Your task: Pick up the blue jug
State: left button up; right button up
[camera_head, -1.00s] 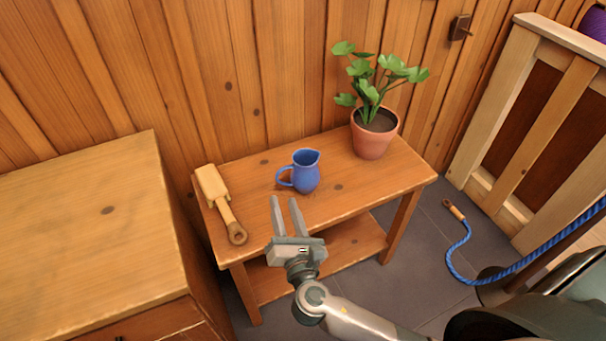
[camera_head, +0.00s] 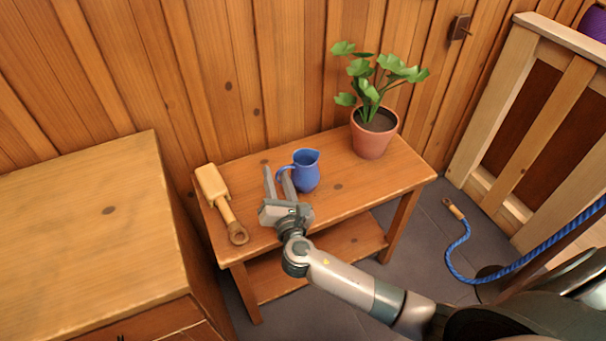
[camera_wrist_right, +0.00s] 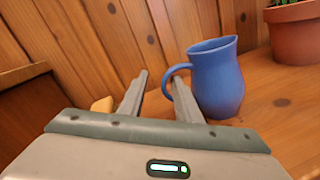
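The blue jug (camera_head: 306,172) stands upright on the small wooden table (camera_head: 340,195), its handle to the left. My right gripper (camera_head: 276,172) is open at the jug's handle side, its fingers apart and pointing toward the wall. In the right wrist view the jug (camera_wrist_right: 217,80) is right of the gripper (camera_wrist_right: 158,85). The right finger overlaps the lower handle there; I cannot tell whether it touches. My left gripper is not in view.
A wooden mallet-like tool (camera_head: 222,202) lies at the table's left end. A potted plant (camera_head: 371,140) stands at its right end, near the plank wall (camera_head: 230,70). A wooden cabinet (camera_head: 90,220) is at left.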

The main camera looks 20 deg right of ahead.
jog(key=shift+w, duration=0.1)
jog(key=shift+w+d+f, duration=0.1)
jog(key=shift+w+d, duration=0.15)
jog(key=shift+w, duration=0.55)
jog(key=shift+w+d+f, duration=0.1)
jog(key=shift+w+d, duration=0.15)
jog(key=shift+w, duration=0.6)
jog(key=shift+w+d, duration=0.25)
jog(key=shift+w, duration=0.55)
grip_shut()
